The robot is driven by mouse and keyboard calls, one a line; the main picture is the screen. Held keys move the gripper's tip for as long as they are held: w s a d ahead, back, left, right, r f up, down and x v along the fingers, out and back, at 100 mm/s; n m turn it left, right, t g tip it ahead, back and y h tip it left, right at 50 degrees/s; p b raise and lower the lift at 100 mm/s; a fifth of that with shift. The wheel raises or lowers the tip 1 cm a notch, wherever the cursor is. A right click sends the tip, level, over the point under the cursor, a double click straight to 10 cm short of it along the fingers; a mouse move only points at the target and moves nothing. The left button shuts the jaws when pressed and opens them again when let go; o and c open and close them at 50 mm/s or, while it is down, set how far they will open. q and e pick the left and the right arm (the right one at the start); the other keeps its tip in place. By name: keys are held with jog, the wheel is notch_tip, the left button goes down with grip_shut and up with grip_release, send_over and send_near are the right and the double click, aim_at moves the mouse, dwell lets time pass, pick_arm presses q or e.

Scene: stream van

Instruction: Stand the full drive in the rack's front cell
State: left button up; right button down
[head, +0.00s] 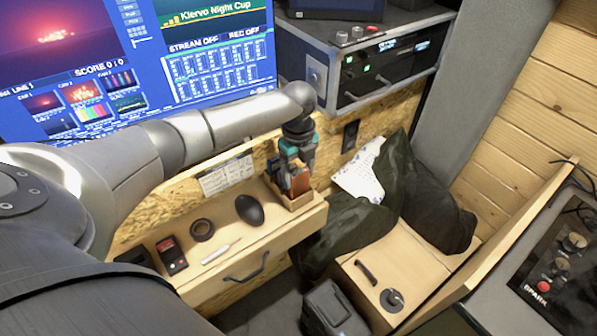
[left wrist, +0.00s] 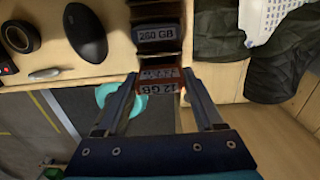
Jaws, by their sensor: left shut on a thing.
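My left gripper (head: 293,177) is shut on an orange-red drive (head: 301,184) at the small wooden rack (head: 301,204) on the right end of the drawer shelf. In the left wrist view the drive (left wrist: 158,88) sits between the fingertips (left wrist: 158,80), its white label upside down and partly readable as "12 GB". It is at the rack's near end; I cannot tell how far it is inside the front cell. A dark drive labelled 260 GB (left wrist: 157,34) stands farther back in the rack (left wrist: 160,60). My right gripper is not in view.
A dark cloth (head: 345,228) lies close on the right. A monitor (head: 200,60) stands behind my arm.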

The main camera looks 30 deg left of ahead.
aim_at(298, 182)
pick_arm(q)
jog(key=shift+f+b, duration=1)
jog(key=shift+f, duration=0.6)
jog(key=o, duration=1.4)
jog(key=shift+o, duration=0.2)
notch_tip(298, 182, up, 15)
jog(key=p, duration=0.2)
jog(key=shift+r, duration=0.2)
